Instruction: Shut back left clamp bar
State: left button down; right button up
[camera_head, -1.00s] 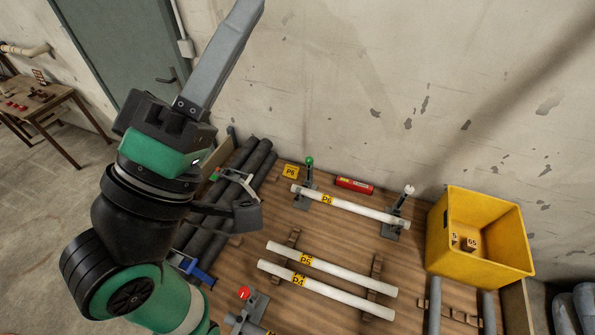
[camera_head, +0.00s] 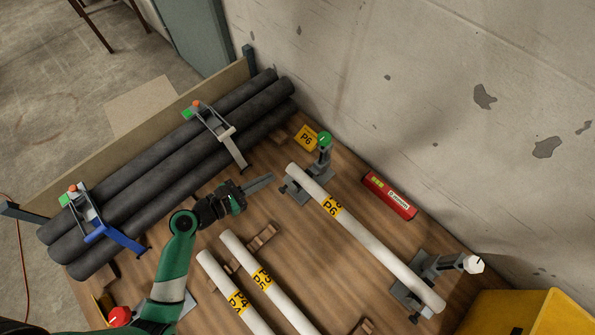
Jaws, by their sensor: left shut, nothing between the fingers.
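At the back left, a toggle clamp with a green knob (camera_head: 323,140) stands beside the upper left end of the white pipe P6 (camera_head: 360,233). Its knob is raised above the board. My left gripper (camera_head: 271,180) is shut and empty, low over the wooden board, its narrow fingertips pointing at this clamp's base and just left of it, apart. A grey bar (camera_head: 232,148) with an orange-topped post and green part crosses the dark pipes (camera_head: 190,150) at the back. A blue bar (camera_head: 118,236) crosses them nearer the front. Whether these bars are latched is unclear. My right gripper is not in view.
A white-knobbed clamp (camera_head: 473,264) stands at P6's other end. A red level (camera_head: 389,195) and yellow P6 tag (camera_head: 306,138) lie near the wall. Pipes P4 (camera_head: 230,290) and P5 (camera_head: 262,275) lie in front. A yellow bin (camera_head: 520,312) is lower right.

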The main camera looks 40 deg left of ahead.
pick_arm(q)
jog(key=n+b, duration=0.2)
jog(key=b, duration=0.2)
send_near(287, 186)
notch_tip(287, 186, up, 5)
jog(key=s, duration=0.1)
notch_tip(287, 186, down, 2)
jog(key=s+y+b, duration=0.1)
jog(key=s, duration=0.2)
jog(key=a+b+x, duration=0.1)
jog(key=b+x, duration=0.2)
jog(key=x, duration=0.8)
jog(key=shift+f+g, duration=0.15)
jog(key=shift+g, duration=0.25)
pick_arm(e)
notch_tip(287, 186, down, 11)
pick_arm(q)
jog(key=shift+a, duration=0.1)
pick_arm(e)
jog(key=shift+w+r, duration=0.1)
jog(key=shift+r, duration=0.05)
